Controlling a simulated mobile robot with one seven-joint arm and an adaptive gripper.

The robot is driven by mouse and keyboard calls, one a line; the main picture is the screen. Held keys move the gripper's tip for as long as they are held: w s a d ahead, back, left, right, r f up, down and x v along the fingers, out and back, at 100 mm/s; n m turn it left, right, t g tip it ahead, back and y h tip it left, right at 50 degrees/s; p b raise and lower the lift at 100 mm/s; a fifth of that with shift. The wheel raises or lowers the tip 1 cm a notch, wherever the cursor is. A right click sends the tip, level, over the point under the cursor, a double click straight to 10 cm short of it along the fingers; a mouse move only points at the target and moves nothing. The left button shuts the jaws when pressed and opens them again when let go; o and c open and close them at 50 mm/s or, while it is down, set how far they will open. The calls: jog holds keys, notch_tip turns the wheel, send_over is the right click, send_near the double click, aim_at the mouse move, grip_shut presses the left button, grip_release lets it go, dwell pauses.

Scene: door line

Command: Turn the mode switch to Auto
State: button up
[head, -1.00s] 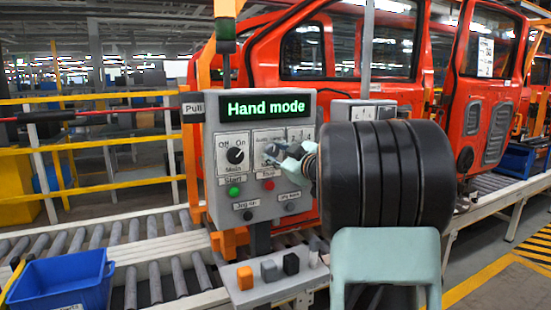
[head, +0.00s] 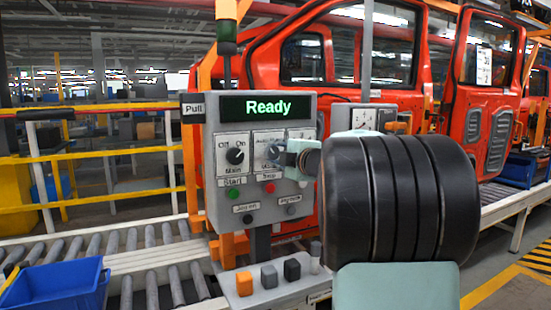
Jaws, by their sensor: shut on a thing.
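The grey control panel (head: 212,190) stands in the middle of the head view. Its display (head: 267,107) reads "Ready" in green letters. The main Off/On switch (head: 235,156) is a black knob at the panel's left. The mode switch (head: 272,151) is just right of it, and my gripper (head: 281,153) is shut on its knob. The gripper and my dark arm hide part of the mode switch plate and the right side of the panel, so I cannot read the knob's exact angle.
Below the switches are a green Start button (head: 233,194), a red Stop button (head: 269,188) and black jog buttons. A shelf (head: 245,303) with several small blocks juts out below. A blue bin (head: 60,285) sits at the lower left. Red car doors (head: 345,75) stand behind.

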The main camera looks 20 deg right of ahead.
jog(key=shift+f+n, duration=0.1)
jog(key=shift+n, duration=0.3)
jog(key=o, duration=1.2)
jog(key=shift+c, duration=0.2)
jog(key=s+r, duration=0.1)
jog(key=s, duration=1.1)
jog(key=shift+d, duration=0.3)
